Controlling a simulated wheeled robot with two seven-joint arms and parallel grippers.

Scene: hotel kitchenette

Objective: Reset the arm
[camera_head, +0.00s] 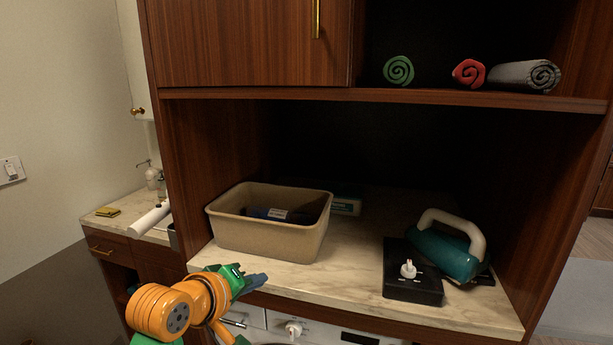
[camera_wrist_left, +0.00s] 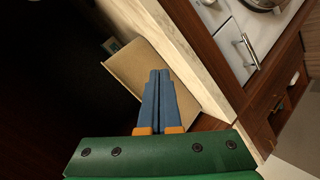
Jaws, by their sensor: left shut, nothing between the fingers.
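My left gripper (camera_head: 256,281) shows at the lower middle of the head view, in front of the counter's front edge. In the left wrist view its two blue fingers (camera_wrist_left: 160,78) lie together, shut with nothing between them. Beyond the fingers in that view is the tan bin (camera_wrist_left: 128,68). In the head view the tan bin (camera_head: 262,240) stands on the marble counter, up and behind the gripper, apart from it. My right gripper is not in view.
The marble counter (camera_head: 340,265) holds a black box with a white knob (camera_head: 412,285) and a teal iron-like appliance (camera_head: 440,255) at right. A dark item (camera_head: 270,213) lies in the bin. Rolled towels (camera_head: 525,75) sit on the shelf above. A washing machine (camera_head: 310,328) is below.

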